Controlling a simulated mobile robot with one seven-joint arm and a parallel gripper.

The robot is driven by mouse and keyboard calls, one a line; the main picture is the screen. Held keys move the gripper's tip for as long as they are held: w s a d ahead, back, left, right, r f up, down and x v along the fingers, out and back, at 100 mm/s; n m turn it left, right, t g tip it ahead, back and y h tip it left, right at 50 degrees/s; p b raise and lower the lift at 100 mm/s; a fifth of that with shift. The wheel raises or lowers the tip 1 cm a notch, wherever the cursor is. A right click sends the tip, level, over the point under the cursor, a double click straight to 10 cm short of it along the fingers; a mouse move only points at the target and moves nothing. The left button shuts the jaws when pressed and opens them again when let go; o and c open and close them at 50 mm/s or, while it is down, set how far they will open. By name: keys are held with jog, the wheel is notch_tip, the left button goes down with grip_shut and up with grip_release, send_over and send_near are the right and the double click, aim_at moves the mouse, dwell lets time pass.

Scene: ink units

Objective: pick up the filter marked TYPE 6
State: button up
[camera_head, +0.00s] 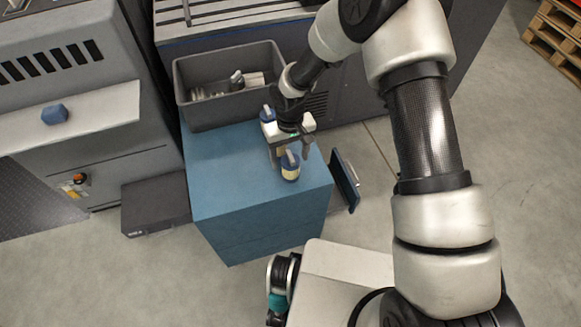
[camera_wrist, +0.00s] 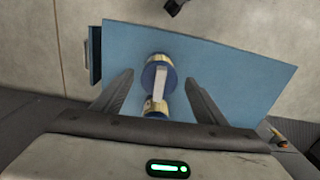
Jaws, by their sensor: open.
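Two filters with blue bodies and pale parts stand on a blue cabinet (camera_head: 235,190). The nearer filter (camera_head: 290,172) has a cream band and a grey upright handle; the farther one (camera_head: 267,115) is partly hidden behind my gripper (camera_head: 290,158). In the wrist view, one blue and cream filter (camera_wrist: 155,74) with a pale handle lies between my open fingers (camera_wrist: 159,78). A second cream part (camera_wrist: 155,109) shows closer to the palm; I cannot tell which filter it belongs to. No type marking is readable. I see no contact between the fingers and a filter.
A grey bin (camera_head: 190,105) with several pale items stands behind the cabinet top. An open drawer (camera_head: 346,180) juts out at the cabinet's right. A blue object (camera_head: 54,114) lies on a pale shelf (camera_head: 100,112) at left. The cabinet top's front left is clear.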

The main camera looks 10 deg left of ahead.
aim_at(290, 165)
notch_tip(290, 165, down, 5)
jog(key=shift+d+r+b, duration=0.1)
jog(key=shift+r+b, duration=0.1)
jog(key=shift+b, duration=0.1)
jog(key=shift+r, duration=0.1)
jog(key=c, duration=1.2)
